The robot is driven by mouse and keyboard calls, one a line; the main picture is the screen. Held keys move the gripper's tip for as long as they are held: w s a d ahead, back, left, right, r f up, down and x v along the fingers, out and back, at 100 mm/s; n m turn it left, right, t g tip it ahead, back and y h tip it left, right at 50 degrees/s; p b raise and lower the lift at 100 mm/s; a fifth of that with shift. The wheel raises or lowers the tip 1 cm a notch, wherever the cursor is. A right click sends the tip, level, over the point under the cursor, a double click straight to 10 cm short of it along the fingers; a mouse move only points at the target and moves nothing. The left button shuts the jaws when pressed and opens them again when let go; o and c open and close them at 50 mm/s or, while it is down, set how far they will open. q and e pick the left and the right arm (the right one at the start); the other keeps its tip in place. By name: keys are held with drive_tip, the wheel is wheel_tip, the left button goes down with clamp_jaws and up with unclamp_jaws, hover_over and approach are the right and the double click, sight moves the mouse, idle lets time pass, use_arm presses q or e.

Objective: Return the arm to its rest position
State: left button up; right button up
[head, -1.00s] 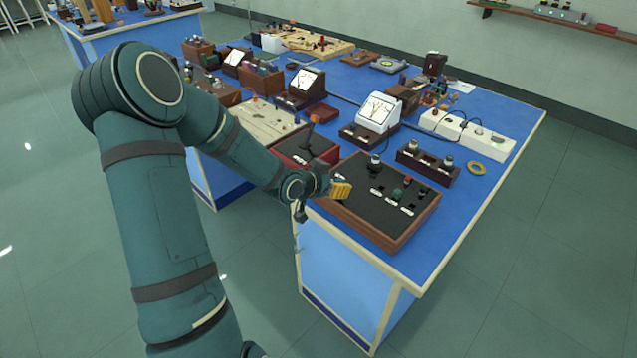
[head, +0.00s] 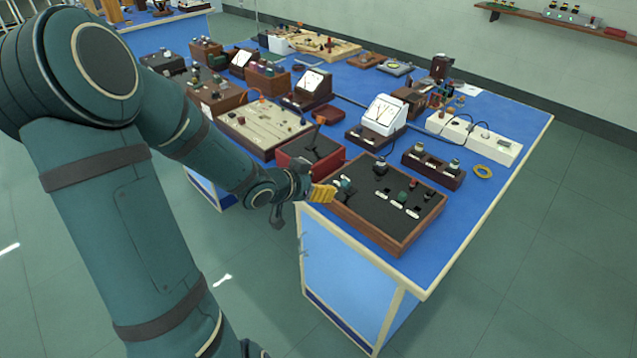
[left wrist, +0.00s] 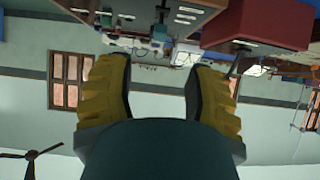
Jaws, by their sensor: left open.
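My left arm comes in from the left of the head view, bent at the elbow. My left gripper (head: 322,192) is at the near left edge of the blue bench, beside the wooden-framed black panel (head: 385,211) and the red box (head: 309,152). In the left wrist view its two yellow ridged fingers (left wrist: 158,98) stand apart with nothing between them. That view is upside down, with the bench equipment along its top. Whether the gripper touches the panel's frame cannot be told. My right gripper is not in view.
A second bench stands at the back left. A shelf (head: 560,17) hangs on the wall. The floor in front and at right is clear.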

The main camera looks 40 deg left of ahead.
use_arm(q)
drive_tip(key=d+f+n+g+h, duration=0.1)
drive_tip(key=d+f, duration=0.4)
drive_tip(key=d, duration=0.1)
drive_tip(key=d+f+g+h, duration=0.1)
drive_tip(key=d+f+g, duration=0.1)
drive_tip(key=d+f, duration=0.2)
drive_tip(key=d+f+n+g+h, duration=0.1)
drive_tip(key=d+f, duration=0.4)
drive_tip(key=d, duration=0.3)
drive_tip(key=shift+s+f+n, duration=0.15)
drive_tip(key=shift+f+n, duration=0.15)
drive_tip(key=s+d+f+g, duration=0.5)
drive_tip(key=s+d+f, duration=0.4)
drive_tip(key=s+d, duration=0.1)
drive_tip(key=shift+s+d+f+g, duration=0.2)
drive_tip(key=shift+d+f+g, duration=0.05)
drive_tip(key=shift+d+g, duration=0.2)
idle(1.9)
